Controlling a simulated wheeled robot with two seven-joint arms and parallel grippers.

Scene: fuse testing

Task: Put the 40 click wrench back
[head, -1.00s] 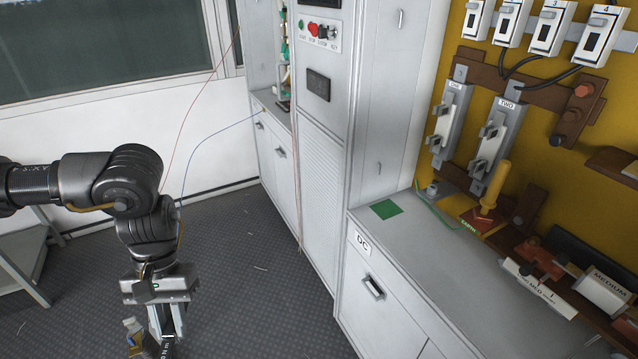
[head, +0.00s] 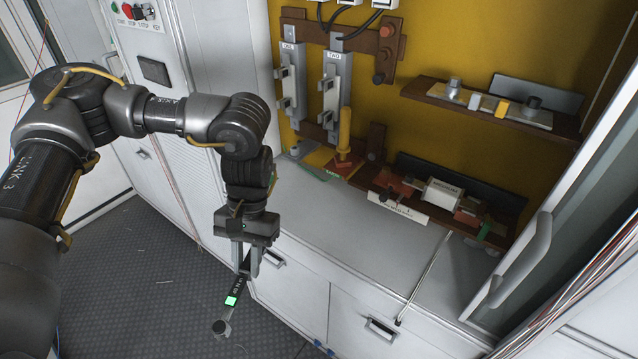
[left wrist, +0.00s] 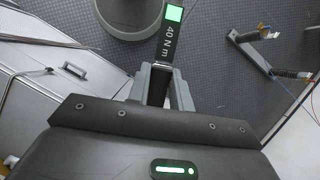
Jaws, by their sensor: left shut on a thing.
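The 40 click wrench (head: 231,300) is a dark tool with a glowing green patch and a grey head, hanging down in front of the counter's drawers. My left gripper (head: 247,268) is shut on it near its upper part. In the left wrist view the wrench (left wrist: 169,42) stands out between the fingers of the gripper (left wrist: 162,88), with "40 N m" printed on its side. The part of it inside the fingers is hidden. My right gripper is in neither view.
A grey counter (head: 400,240) runs along the yellow panel (head: 440,50). A thin metal rod (head: 424,280) lies across the counter to its front edge. An open cabinet door (head: 540,240) with a handle stands at the right. Much of the counter top is clear.

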